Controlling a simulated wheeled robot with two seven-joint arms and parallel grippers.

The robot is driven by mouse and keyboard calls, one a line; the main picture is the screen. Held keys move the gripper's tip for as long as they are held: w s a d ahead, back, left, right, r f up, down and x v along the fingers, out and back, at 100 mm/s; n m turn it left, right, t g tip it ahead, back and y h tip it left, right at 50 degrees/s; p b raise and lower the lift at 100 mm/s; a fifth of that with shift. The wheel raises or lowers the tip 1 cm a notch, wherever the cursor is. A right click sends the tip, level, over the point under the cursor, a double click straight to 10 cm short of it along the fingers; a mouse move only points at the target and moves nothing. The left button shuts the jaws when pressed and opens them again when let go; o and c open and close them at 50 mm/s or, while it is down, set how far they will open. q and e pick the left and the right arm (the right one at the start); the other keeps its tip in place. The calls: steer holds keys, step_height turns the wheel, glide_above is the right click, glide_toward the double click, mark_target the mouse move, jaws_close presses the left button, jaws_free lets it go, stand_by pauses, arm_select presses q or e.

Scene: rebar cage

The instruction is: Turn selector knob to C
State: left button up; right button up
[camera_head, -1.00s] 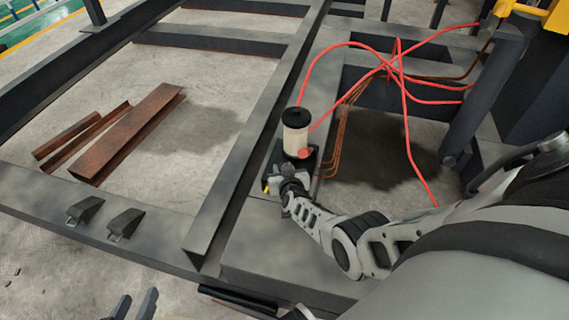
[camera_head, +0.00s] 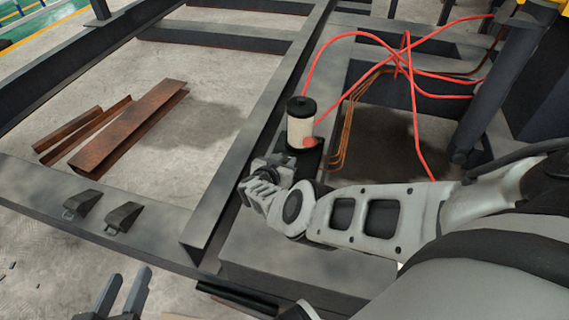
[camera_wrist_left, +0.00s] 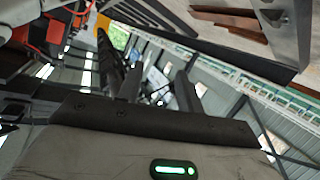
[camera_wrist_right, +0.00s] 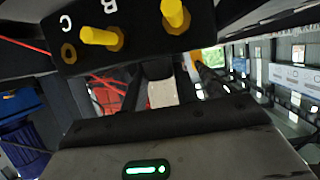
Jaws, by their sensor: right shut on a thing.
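A pump-like unit with a cream cylinder and black cap (camera_head: 301,124) stands on a dark base on the frame. In the right wrist view its dark panel (camera_wrist_right: 140,55) bears the letters C (camera_wrist_right: 66,22) and B, two yellow pegs (camera_wrist_right: 100,37) and a brass ring (camera_wrist_right: 68,53). My right gripper (camera_head: 262,172) is at the base's near left side, shut on a dark piece at the panel's edge, apparently the selector knob (camera_wrist_right: 158,70). Its pointer is hidden. My left gripper (camera_head: 128,297) is open and empty at the bottom, away from the unit.
Red hoses (camera_head: 412,95) and copper lines (camera_head: 350,125) run behind and right of the unit. Rusty steel channels (camera_head: 130,128) lie on the floor at the left. Two dark wedges (camera_head: 122,217) sit on the near beam. Dark beams (camera_head: 255,130) surround the unit.

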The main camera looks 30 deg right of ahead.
arm_select(q)
steer(key=shift+w+r, duration=0.1)
steer(key=shift+w+r+t, duration=0.2)
steer(key=shift+r+t, duration=0.05)
steer(key=shift+t, duration=0.05)
arm_select(e)
steer(key=o, duration=1)
steer(key=shift+c, duration=0.2)
steer(key=shift+r, duration=0.15)
steer(key=p+v, duration=0.2)
steer(key=shift+s+a+r, duration=0.1)
steer(key=shift+a+r, duration=0.1)
arm_select(q)
steer(key=shift+s+a+f+g+y+p, duration=0.3)
steer(key=shift+a+f+g+y+p, duration=0.4)
steer(key=shift+p, duration=1.2)
steer(key=shift+s+a+f+g+y+p, duration=0.4)
steer(key=shift+a+g+p, duration=0.5)
steer(key=shift+p, duration=1)
arm_select(e)
steer(key=v, duration=1.3)
steer(key=shift+a+f, duration=0.2)
steer(key=shift+f, duration=0.05)
